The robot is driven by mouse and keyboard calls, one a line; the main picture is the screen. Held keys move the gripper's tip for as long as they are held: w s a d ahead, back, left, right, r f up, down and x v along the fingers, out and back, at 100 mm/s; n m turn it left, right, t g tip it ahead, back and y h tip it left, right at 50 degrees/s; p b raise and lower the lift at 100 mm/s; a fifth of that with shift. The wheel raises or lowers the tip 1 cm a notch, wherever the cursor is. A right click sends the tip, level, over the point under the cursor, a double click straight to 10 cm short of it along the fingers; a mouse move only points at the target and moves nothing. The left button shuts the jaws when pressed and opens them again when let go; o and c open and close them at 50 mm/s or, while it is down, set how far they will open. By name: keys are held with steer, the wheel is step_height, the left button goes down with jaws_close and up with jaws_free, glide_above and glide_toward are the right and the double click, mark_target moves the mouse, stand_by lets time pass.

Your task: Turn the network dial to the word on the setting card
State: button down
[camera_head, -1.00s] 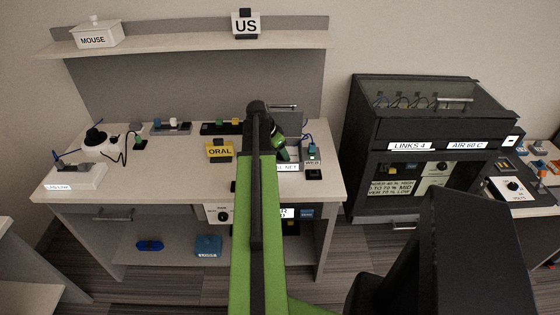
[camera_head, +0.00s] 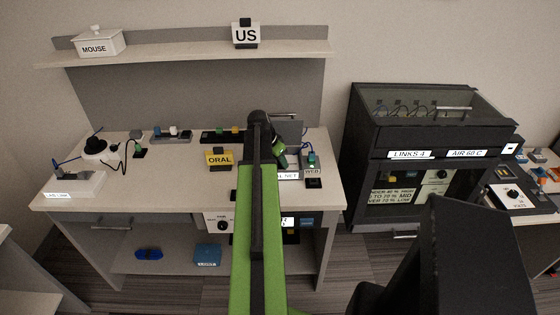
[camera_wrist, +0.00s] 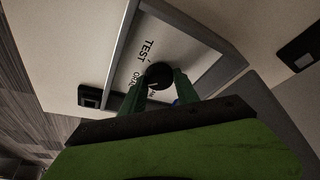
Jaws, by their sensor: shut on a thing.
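In the wrist view, my gripper (camera_wrist: 160,82) has its two green fingers on either side of a round black dial (camera_wrist: 158,71) and is shut on it. The dial sits on a pale panel (camera_wrist: 185,55) with a grey frame. The word TEST is printed beside the dial; other words are partly covered by the fingers. The dial's pointer is too small to read surely. In the head view, my gripper (camera_head: 279,156) is at the right of the desk, above a label ending in NET (camera_head: 289,176). A yellow ORAL card (camera_head: 219,159) and a US card (camera_head: 246,34) are visible; I cannot tell which is the setting card.
The desk (camera_head: 180,185) holds a small WEB device (camera_head: 312,172) right of my gripper and a white plug-like device (camera_head: 95,147) at left. A MOUSE box (camera_head: 95,43) sits on the shelf. A dark cabinet (camera_head: 425,140) stands to the right.

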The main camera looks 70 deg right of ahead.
steer(key=c, duration=0.9)
jaws_free()
steer(key=p+v, duration=1.6)
steer(key=v, duration=0.1)
steer(key=shift+a+r, duration=0.15)
steer(key=shift+a, duration=0.05)
